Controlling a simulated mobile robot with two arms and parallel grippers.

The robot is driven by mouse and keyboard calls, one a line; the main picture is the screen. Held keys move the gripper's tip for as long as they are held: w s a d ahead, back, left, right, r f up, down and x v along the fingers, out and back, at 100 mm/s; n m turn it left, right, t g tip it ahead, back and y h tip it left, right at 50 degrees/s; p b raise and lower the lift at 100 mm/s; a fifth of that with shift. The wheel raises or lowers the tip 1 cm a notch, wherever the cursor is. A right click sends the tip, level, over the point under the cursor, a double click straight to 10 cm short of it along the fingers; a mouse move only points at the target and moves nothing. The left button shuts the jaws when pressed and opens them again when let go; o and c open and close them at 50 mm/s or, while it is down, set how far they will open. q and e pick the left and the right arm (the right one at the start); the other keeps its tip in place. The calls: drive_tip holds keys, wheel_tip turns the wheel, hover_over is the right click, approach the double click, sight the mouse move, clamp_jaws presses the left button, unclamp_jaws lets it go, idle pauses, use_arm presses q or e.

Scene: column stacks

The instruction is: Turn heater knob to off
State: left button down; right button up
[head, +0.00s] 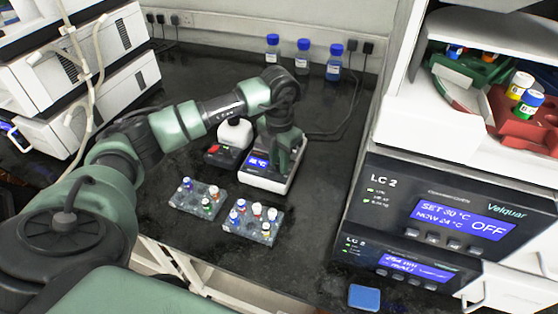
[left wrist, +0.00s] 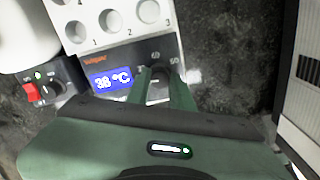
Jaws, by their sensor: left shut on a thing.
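The heater (head: 262,183) is a white block with a dark front panel on the black bench. In the left wrist view its lit display (left wrist: 112,79) reads about 38 °C, and numbered round wells show in its white top (left wrist: 98,18). My left gripper (head: 284,162) reaches down onto the heater's front panel. In the left wrist view its two green fingers are closed around the dark heater knob (left wrist: 158,92), beside dial marks such as 40 and 50. The fingers partly hide the knob, so its pointer cannot be read. My right gripper is not in view.
Two vial racks (head: 197,198) (head: 246,228) stand in front of the heater. A small device with a red switch (head: 215,155) and a white bottle are at its left. Blue-capped bottles (head: 302,58) stand behind. LC 2 column ovens (head: 450,205) are at right.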

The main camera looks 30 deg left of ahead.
use_arm(q)
drive_tip(key=n, duration=0.4)
drive_tip(key=shift+w+r, duration=0.1)
drive_tip(key=shift+r, duration=0.05)
drive_tip(key=shift+n+p, duration=0.3)
drive_tip(key=shift+n, duration=1.4)
drive_tip(key=c, duration=1.2)
unclamp_jaws()
drive_tip(key=shift+c, duration=0.2)
wheel_tip(320, 180, up, 8)
drive_tip(key=shift+f+b, duration=0.15)
drive_tip(key=shift+b, duration=0.25)
drive_tip(key=shift+f, duration=0.1)
